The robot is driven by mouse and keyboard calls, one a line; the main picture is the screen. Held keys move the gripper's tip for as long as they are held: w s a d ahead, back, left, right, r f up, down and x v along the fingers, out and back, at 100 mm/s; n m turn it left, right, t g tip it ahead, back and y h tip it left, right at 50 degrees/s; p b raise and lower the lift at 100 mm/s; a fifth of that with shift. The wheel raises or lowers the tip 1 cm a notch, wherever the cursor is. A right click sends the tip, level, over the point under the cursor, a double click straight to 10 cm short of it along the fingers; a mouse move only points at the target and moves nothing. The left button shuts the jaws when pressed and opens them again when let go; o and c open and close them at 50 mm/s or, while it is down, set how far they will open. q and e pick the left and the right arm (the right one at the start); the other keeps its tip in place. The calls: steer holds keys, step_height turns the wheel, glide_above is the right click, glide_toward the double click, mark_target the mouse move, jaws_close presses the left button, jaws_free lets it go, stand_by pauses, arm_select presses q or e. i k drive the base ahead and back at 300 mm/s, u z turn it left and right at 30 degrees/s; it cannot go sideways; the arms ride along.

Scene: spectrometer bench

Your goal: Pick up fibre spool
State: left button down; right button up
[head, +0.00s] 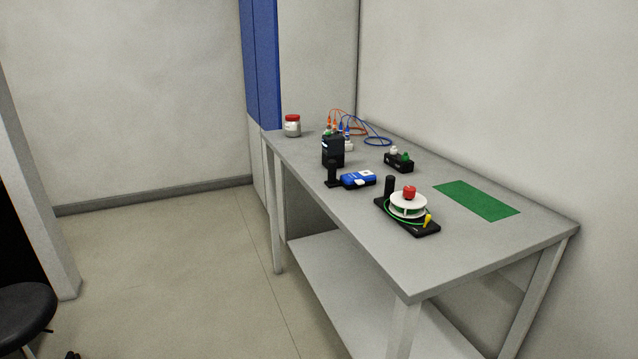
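The fibre spool (408,207) is a white reel with green fibre wound on it and a red knob (409,191) on top. It sits on a black base plate (427,230) near the front half of the grey bench. A black post (390,186) stands on the plate behind the spool. A yellow-tipped piece (428,220) lies at the plate's near right end. Neither of my grippers shows in the head view.
The bench (456,253) also bears a blue case (358,179), a black device (333,151), a small black block (399,162), a red-lidded jar (292,126) and orange and blue cables (377,141). A green mat (476,200) lies right of the spool. A black stool (25,308) stands at lower left.

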mark_target(413, 223)
steer(key=u, duration=0.8)
steer(key=i, duration=2.55)
steer(key=z, duration=1.7)
